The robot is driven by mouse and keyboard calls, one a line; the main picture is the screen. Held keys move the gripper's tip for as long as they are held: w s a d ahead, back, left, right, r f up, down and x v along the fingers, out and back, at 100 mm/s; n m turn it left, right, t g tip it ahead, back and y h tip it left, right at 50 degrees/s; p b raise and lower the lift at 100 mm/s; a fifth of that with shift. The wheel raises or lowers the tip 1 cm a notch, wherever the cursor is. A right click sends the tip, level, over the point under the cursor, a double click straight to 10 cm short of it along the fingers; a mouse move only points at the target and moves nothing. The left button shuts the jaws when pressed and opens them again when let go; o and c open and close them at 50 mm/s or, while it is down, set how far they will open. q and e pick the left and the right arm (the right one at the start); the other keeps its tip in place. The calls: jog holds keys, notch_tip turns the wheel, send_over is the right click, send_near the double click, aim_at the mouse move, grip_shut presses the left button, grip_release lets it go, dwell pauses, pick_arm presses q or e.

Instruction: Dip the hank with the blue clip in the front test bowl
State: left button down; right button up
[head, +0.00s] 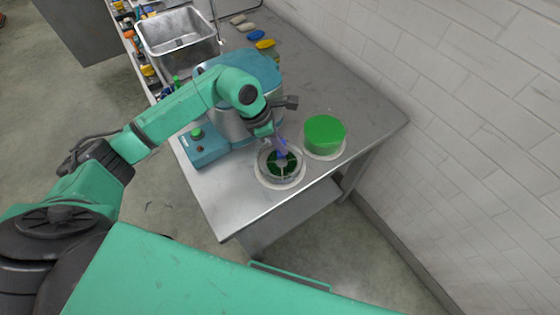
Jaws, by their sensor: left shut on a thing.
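My left gripper (277,136) reaches over the bench and points down above a round pale-rimmed bowl (262,178) near the bench's front corner. It is shut on a small purple-blue thing (282,152), which looks like the hank's blue clip. Below the clip, in the bowl's mouth, dark green and grey shapes show. I cannot tell hank from liquid there, or how deep anything hangs. A second round vessel (324,153), with a flat bright green top, stands just right of the bowl. My right gripper is out of view.
A teal and grey machine (208,147) with a green button stands left of the bowl, close under my arm. A metal basin (178,38) and small coloured items are farther back. A tiled wall (470,110) bounds the right; bare bench (365,98) lies before it.

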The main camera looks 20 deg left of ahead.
pick_arm(q)
jog(key=shift+s+a+f+b, duration=0.25)
jog(key=shift+a+f+b, duration=0.2)
jog(key=shift+a, duration=0.1)
jog(key=shift+r, duration=0.1)
jog(key=shift+d, duration=0.1)
jog(key=shift+w+d+r, duration=0.3)
jog(key=shift+d+r, duration=0.1)
jog(key=shift+d, duration=0.2)
jog(key=shift+r+p, duration=2.5)
jog(key=shift+r, duration=1.7)
